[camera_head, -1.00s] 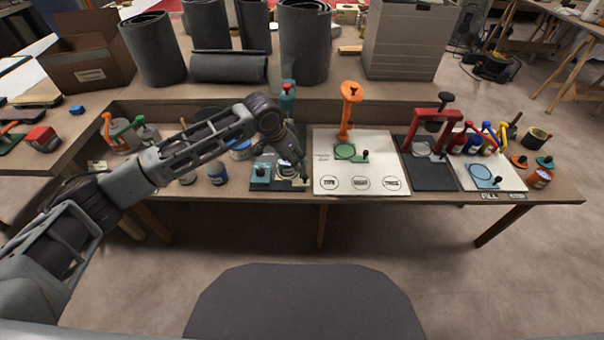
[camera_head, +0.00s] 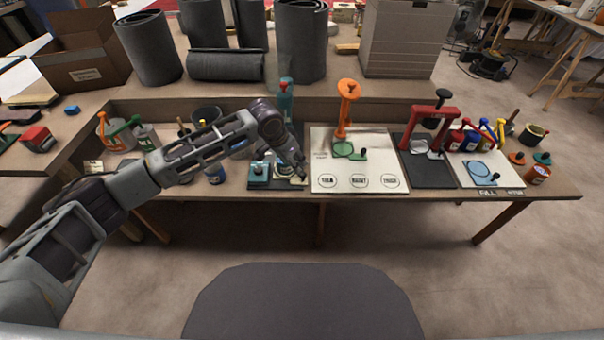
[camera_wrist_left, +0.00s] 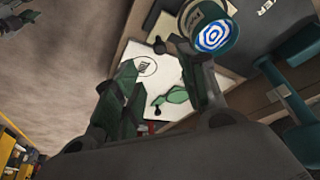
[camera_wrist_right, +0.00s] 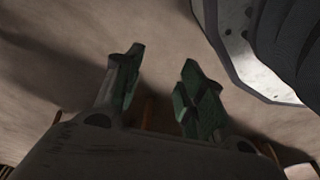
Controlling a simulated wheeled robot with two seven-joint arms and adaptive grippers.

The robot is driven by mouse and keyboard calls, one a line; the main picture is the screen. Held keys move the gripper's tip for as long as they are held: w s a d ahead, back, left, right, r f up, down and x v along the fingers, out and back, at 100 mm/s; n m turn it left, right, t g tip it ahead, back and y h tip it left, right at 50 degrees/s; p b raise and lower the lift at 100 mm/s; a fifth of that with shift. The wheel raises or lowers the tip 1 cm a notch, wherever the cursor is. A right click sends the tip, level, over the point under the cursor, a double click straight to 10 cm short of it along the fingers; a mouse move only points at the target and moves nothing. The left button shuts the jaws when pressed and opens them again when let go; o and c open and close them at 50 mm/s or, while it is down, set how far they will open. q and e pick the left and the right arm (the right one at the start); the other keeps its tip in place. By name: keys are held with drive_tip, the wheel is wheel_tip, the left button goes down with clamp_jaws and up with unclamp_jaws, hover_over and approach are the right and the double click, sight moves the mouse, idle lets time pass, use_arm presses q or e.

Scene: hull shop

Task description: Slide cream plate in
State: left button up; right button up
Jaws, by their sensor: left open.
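A small cream piece (camera_head: 298,181), which looks like the cream plate, shows at the right edge of the teal press station (camera_head: 258,173). My left gripper (camera_head: 301,174) is low over that piece and hides part of the station. In the left wrist view the left gripper (camera_wrist_left: 165,90) has its fingers apart with nothing clearly held. A teal round part with blue and white rings (camera_wrist_left: 212,37) is beside one fingertip. Whether a finger touches the cream piece cannot be told. My right gripper (camera_wrist_right: 158,85) is open and empty above the floor, outside the head view.
Right of the station lies a white board (camera_head: 355,181) with an orange press (camera_head: 346,105) and a green plate (camera_head: 345,150). Further right are a red press (camera_head: 430,118) and a blue plate (camera_head: 481,170). Jars stand left of the station. Dark rolls (camera_head: 303,45) stand behind.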

sight(303, 174)
use_arm(q)
drive_tip(key=b+x, duration=0.1)
drive_tip(key=x, duration=0.7)
drive_tip(key=shift+f+b, duration=0.25)
drive_tip(key=shift+b, duration=0.15)
drive_tip(key=shift+x, duration=1)
use_arm(e)
wheel_tip(303, 174, up, 7)
drive_tip(key=w+a, duration=0.1)
drive_tip(key=a, duration=0.1)
drive_tip(key=shift+g, duration=0.3)
drive_tip(key=shift+w, duration=0.1)
use_arm(q)
clamp_jaws()
